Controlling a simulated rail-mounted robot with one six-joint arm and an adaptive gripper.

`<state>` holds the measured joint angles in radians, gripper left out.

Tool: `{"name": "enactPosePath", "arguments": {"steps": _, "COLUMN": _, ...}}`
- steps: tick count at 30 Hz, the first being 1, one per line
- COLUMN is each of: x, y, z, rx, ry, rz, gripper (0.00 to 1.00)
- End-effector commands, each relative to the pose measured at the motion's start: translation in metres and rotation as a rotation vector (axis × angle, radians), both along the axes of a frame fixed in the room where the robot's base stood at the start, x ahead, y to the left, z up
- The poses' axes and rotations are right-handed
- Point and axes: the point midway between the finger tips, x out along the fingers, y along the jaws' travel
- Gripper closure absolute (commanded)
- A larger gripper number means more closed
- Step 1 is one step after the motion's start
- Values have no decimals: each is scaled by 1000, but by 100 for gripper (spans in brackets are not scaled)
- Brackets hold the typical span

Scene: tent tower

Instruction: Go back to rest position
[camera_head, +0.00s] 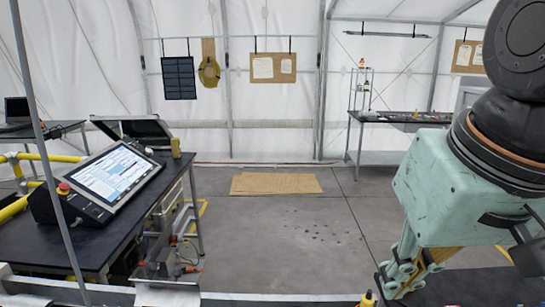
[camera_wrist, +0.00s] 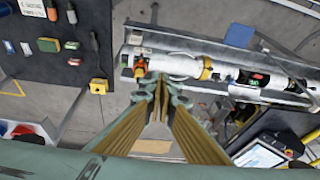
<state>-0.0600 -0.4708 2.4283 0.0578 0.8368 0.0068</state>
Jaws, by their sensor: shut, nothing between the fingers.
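My gripper (camera_wrist: 158,82) is in the middle of the wrist view, its two tan-padded fingers together at the tips with nothing between them. In the head view, part of my teal gripper (camera_head: 416,268) shows at the lower right; its fingertips are not clear there. In the wrist view, a white tube assembly (camera_wrist: 178,65) with an orange fitting and a yellow ring lies in a long grey tray (camera_wrist: 290,98) beyond the fingertips. The tips overlap the tube's near edge in the picture; I cannot tell the gap between them.
A touchscreen console (camera_head: 108,178) stands on the dark left table (camera_head: 60,243). A dark table (camera_wrist: 50,85) with several small items lies left in the wrist view. A bench (camera_head: 400,119) stands at the back right. The middle floor is clear around a flat cardboard sheet (camera_head: 275,184).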

Motion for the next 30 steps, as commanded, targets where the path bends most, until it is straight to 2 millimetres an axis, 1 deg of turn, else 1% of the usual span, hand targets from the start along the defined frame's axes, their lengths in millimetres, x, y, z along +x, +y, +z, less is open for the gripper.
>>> {"name": "enactPosePath", "arguments": {"steps": 1, "x": -10, "y": -5, "z": -4, "rx": -6, "ry": -2, "rz": -6, "gripper": 100}}
{"name": "enactPosePath", "arguments": {"steps": 6, "x": -39, "y": -20, "z": -14, "rx": -31, "ry": -1, "rz": -18, "gripper": 100}}
{"name": "enactPosePath", "arguments": {"steps": 12, "x": -61, "y": -30, "z": -22, "rx": -51, "ry": 1, "rz": -28, "gripper": 100}}
{"name": "enactPosePath", "arguments": {"steps": 18, "x": -69, "y": -33, "z": -25, "rx": -58, "ry": 3, "rz": -31, "gripper": 100}}
{"name": "enactPosePath", "arguments": {"steps": 30, "x": -68, "y": -33, "z": -25, "rx": -57, "ry": 3, "rz": -31, "gripper": 100}}
